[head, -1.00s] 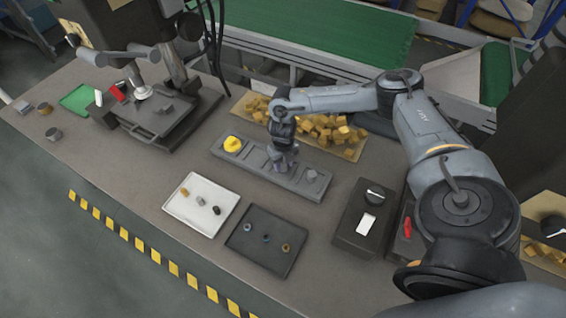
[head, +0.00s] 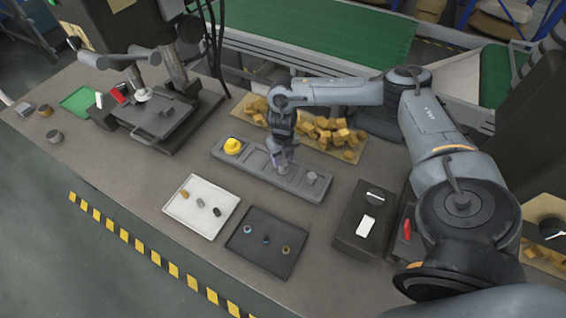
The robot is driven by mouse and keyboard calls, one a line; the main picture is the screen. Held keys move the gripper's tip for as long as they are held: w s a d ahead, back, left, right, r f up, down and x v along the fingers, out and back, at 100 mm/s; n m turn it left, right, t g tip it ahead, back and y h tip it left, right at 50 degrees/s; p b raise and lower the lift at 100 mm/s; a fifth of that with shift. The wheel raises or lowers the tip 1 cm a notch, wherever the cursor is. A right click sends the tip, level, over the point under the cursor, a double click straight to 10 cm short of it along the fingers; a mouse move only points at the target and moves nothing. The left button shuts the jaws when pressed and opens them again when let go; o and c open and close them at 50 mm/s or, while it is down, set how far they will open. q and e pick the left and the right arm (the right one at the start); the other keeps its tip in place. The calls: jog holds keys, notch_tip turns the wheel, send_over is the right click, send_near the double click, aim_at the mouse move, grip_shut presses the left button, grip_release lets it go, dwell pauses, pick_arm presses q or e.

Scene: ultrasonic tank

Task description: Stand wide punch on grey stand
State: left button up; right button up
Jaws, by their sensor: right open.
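A long grey stand (head: 225,157) with a row of recesses lies in the middle of the bench. A yellow round piece (head: 232,146) sits at its left end and a small grey piece (head: 312,178) at its right end. My right gripper (head: 281,160) points down over the middle of the stand, with its jaws open. A small greyish-purple shape at its fingertips is too small to tell as finger or part. I cannot tell which piece is the wide punch. My left gripper is not in view.
A white tray (head: 205,228) and a dark tray (head: 250,262) with small parts lie in front. A dark control box (head: 350,240) stands right. Yellow-brown blocks (head: 325,130) lie behind the stand. A machine (head: 165,115) stands at left.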

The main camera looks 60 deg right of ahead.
aim_at(281, 164)
notch_tip(281, 164, up, 6)
jog(key=shift+r+p, duration=0.15)
jog(key=shift+p, duration=0.35)
jog(key=shift+r, duration=0.3)
jog(key=w+a+f+t+y, duration=0.1)
jog(key=w+a+f+t, duration=0.15)
jog(key=a, duration=0.95)
jog(key=w+a+f+t+y, duration=0.2)
jog(key=a+f, duration=0.2)
jog(key=a, duration=0.9)
jog(key=s+a+r+m+t+y, duration=0.1)
jog(key=s+a+r+m+t, duration=0.15)
jog(key=a+m, duration=0.8)
jog(key=s+d+m+g+h, duration=0.1)
jog(key=s+d+m+h, duration=0.1)
jog(key=s+d+m, duration=0.2)
jog(key=s+d+m+g+h, duration=0.1)
jog(key=s+d+m, duration=0.3)
jog(key=s+m, duration=0.7)
jog(key=shift+s+m+g+h+p, duration=0.2)
jog(key=shift+m+g+h+p, duration=0.15)
jog(key=shift+m+g, duration=0.45)
jog(key=shift+r, duration=0.1)
